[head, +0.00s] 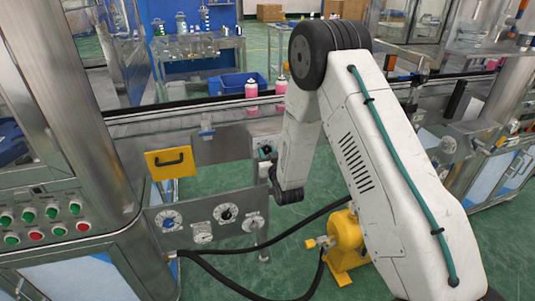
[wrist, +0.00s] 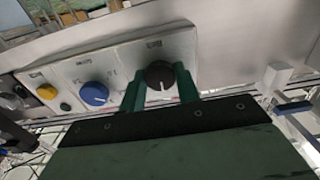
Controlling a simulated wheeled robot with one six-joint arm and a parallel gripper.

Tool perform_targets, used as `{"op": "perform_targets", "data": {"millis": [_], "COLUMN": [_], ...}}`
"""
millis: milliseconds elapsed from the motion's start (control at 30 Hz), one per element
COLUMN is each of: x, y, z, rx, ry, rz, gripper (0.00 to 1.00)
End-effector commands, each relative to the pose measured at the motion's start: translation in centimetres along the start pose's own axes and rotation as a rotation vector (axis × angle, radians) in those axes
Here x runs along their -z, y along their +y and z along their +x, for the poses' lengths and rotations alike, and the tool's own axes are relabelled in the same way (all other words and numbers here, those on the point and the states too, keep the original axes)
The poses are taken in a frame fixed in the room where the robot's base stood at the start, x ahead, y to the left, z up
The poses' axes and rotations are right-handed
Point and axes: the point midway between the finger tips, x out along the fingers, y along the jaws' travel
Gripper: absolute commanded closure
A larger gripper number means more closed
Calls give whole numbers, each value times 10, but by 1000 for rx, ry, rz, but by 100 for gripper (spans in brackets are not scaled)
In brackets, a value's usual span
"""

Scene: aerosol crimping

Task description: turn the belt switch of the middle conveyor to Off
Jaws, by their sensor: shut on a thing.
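In the wrist view a grey switch panel (wrist: 118,62) on the conveyor's side carries a black rotary knob (wrist: 160,73) at its right end. The knob has a white pointer line that points down in the picture. My gripper (wrist: 158,84) has its two green fingers on either side of this knob and is shut on it. The labels around the knob are too small to read. In the head view my gripper (head: 265,152) is at the conveyor's side panel, partly behind my arm, and the knob is hidden there.
A blue knob (wrist: 95,93), a yellow button (wrist: 47,91) and a small green button (wrist: 66,106) sit left of the black knob. A blue-handled lever (wrist: 293,108) is at the right. Pink cans (head: 251,88) stand on the conveyor.

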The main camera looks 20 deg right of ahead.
Motion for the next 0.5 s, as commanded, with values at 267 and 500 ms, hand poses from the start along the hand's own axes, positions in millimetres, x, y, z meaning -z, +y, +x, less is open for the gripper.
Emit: {"op": "perform_targets", "data": {"millis": [267, 500], "x": [0, 0], "y": [0, 0], "z": [0, 0], "rx": [0, 0], "ry": [0, 0], "rz": [-105, -299], "gripper": [91, 91]}}
